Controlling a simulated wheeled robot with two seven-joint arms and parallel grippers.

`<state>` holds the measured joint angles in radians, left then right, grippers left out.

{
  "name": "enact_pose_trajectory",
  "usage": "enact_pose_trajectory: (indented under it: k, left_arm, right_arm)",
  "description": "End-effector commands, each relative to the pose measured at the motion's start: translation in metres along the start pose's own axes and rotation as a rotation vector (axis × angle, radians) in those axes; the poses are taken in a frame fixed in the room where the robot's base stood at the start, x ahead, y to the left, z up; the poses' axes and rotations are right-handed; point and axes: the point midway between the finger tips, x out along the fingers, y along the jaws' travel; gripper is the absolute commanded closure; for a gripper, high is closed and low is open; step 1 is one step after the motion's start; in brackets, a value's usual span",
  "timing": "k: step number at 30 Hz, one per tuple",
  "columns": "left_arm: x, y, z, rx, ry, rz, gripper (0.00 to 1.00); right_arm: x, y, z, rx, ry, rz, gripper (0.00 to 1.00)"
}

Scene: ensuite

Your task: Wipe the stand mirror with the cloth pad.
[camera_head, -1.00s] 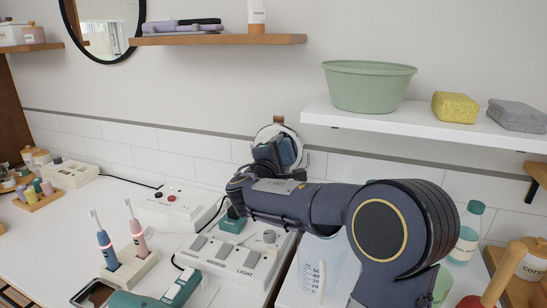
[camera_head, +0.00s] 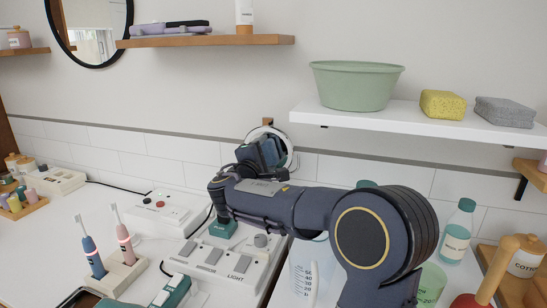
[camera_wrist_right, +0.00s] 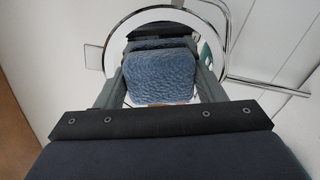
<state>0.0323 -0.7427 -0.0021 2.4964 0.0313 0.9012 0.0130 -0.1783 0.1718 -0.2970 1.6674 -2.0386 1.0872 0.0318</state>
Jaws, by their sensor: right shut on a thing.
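The stand mirror (camera_head: 287,143) is round with a pale rim. It stands at the back of the counter by the tiled wall, partly hidden behind my right gripper (camera_head: 262,155). In the right wrist view the mirror (camera_wrist_right: 120,47) fills the area beyond the fingers, with a dark reflection in its glass. My right gripper is shut on the cloth pad (camera_wrist_right: 160,77), a blue textured block between the two fingers. The pad's face is toward the mirror and very close to it; I cannot tell if they touch. My left gripper is not in view.
Below my right arm are a white switch box (camera_head: 225,262) and a teal block (camera_head: 222,229). Toothbrushes (camera_head: 122,262) stand to the left. A white shelf (camera_head: 400,118) with a green basin (camera_head: 356,86) hangs to the right. A bottle (camera_head: 458,232) stands below it.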

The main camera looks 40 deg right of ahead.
Motion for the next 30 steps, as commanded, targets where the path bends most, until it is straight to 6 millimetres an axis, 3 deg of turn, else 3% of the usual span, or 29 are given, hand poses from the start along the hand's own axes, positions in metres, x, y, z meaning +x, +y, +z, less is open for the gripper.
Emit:
enact_pose_trajectory:
  k: [19, 30]
  left_arm:
    - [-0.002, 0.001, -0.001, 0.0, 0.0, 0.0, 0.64]
    - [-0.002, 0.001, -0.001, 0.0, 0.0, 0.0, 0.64]
  right_arm:
    - [0.001, 0.012, -0.041, -0.001, 0.001, -0.001, 0.58]
    - [0.001, 0.013, -0.044, 0.0, 0.0, 0.0, 0.58]
